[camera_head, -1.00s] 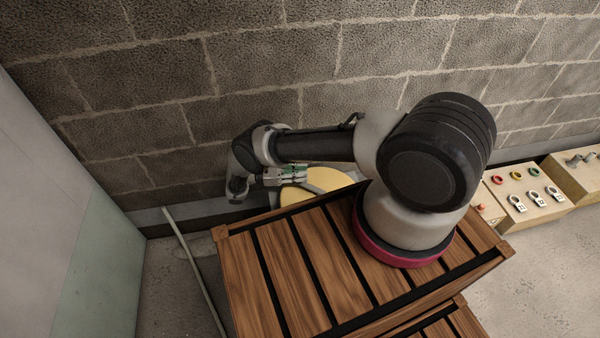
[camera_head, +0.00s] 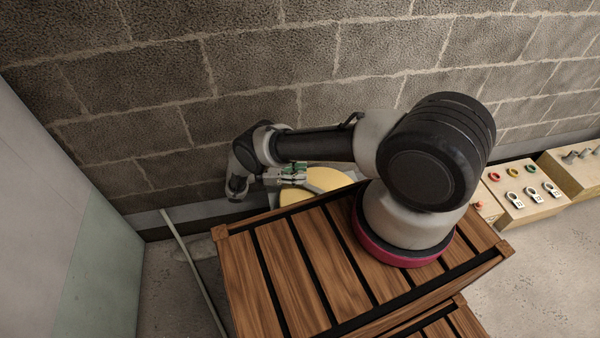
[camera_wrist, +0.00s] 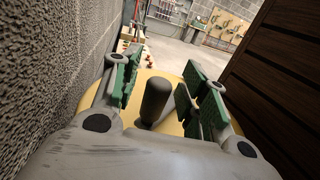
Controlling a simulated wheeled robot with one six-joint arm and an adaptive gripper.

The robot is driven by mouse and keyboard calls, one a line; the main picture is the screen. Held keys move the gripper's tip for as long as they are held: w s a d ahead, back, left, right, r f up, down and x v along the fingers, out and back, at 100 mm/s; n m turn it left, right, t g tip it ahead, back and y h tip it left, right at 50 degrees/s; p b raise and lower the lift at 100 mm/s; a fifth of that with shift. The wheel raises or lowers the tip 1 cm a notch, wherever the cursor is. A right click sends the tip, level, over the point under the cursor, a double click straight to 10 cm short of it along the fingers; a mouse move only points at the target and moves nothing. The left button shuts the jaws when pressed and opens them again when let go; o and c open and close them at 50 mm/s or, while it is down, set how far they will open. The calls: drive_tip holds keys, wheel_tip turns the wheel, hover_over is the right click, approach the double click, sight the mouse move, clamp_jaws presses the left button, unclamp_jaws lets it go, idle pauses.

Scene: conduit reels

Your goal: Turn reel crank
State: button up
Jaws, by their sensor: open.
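The reel (camera_head: 325,180) shows as a pale yellow disc beyond the wooden slatted top, partly hidden by my arm. In the wrist view the yellow reel face (camera_wrist: 172,129) lies beneath my gripper. The crank handle (camera_wrist: 155,100), a dark grey rounded knob, stands between the two green-padded fingers of my gripper (camera_wrist: 157,88). The fingers are open, with a gap on each side of the handle. In the head view my gripper (camera_head: 304,174) is at the reel's left edge, where the handle is hidden.
The block wall (camera_head: 260,60) rises close behind the reel. The wooden slatted surface (camera_head: 300,265) is in front of it. Boxes with rings and tags (camera_head: 525,193) stand along the wall at right. A thin pole (camera_head: 195,270) leans at left.

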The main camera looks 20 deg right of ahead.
drive_tip(key=shift+r, duration=0.1)
wheel_tip(320, 180, up, 10)
drive_tip(key=shift+f, duration=0.1)
idle(0.3)
